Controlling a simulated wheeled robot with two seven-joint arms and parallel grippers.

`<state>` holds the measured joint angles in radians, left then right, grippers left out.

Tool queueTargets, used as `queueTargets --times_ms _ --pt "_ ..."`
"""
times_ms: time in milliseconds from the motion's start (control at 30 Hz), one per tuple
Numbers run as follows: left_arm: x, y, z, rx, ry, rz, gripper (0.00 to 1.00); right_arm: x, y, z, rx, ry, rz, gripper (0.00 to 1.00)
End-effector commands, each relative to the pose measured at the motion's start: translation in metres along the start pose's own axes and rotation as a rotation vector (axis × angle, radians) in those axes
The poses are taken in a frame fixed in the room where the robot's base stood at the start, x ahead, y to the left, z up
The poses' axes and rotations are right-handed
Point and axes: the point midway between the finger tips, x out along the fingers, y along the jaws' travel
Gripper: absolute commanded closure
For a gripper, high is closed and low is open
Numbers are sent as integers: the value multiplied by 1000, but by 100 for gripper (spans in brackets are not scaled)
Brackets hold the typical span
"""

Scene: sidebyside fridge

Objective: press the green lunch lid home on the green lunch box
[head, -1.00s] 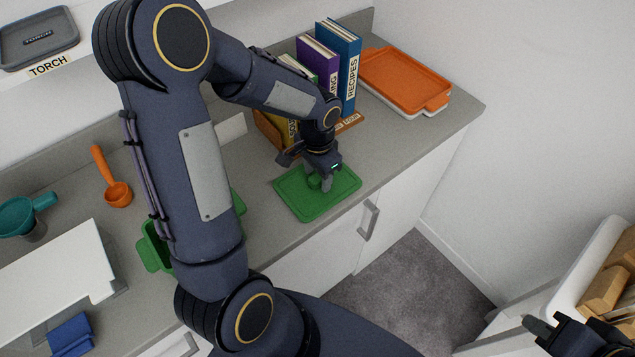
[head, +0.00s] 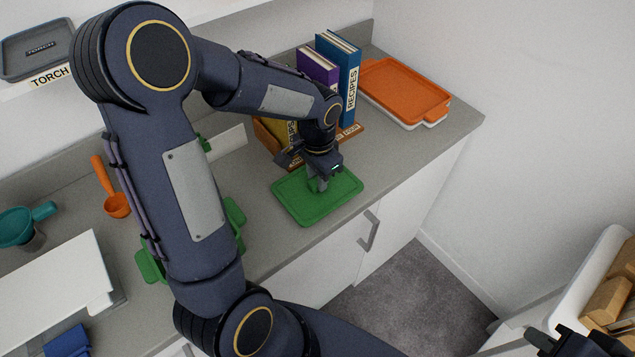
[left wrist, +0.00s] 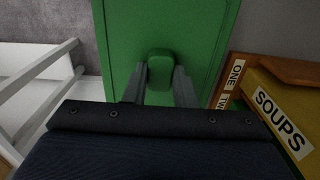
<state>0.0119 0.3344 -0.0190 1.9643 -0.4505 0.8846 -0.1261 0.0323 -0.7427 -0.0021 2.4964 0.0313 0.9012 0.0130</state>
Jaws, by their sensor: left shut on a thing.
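The green lunch lid (head: 318,207) is flat and level at the counter's front edge, at the middle of the head view; I cannot tell whether it touches the counter. My left gripper (head: 318,186) points down over it. In the left wrist view its two fingers are shut on the knob (left wrist: 160,72) of the lid. The green lunch box (head: 150,266) is on the counter to the left of the lid, mostly hidden behind my left arm; only its ends show. My right gripper (head: 543,340) is at the bottom right corner, partly cut off, its jaws unclear.
Books (head: 338,80) in a wooden rack stand behind the lid, close to my left gripper. An orange-lidded tray (head: 403,88) is at the back right. An orange scoop (head: 117,204) and a teal cup (head: 17,228) are to the left. A cabinet handle (head: 370,230) sticks out below the counter edge.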

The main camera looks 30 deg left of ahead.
Motion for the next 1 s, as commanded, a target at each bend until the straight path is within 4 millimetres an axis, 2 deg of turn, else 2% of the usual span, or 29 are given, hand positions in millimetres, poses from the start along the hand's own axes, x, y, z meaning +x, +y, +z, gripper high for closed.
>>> queueTargets --times_ms 267,400,600,800,1000 --pt "-62 46 25 5 10 -3 99 11 5 5 0 0 0 100" --pt "-74 77 43 8 7 -2 99 18 8 9 0 0 0 100" --pt "-90 107 61 5 3 -2 99 22 10 11 0 0 0 100" --pt "-98 120 68 2 2 0 99 23 11 12 0 0 0 100" --pt "-99 122 70 1 0 0 99 23 11 12 0 0 0 100"
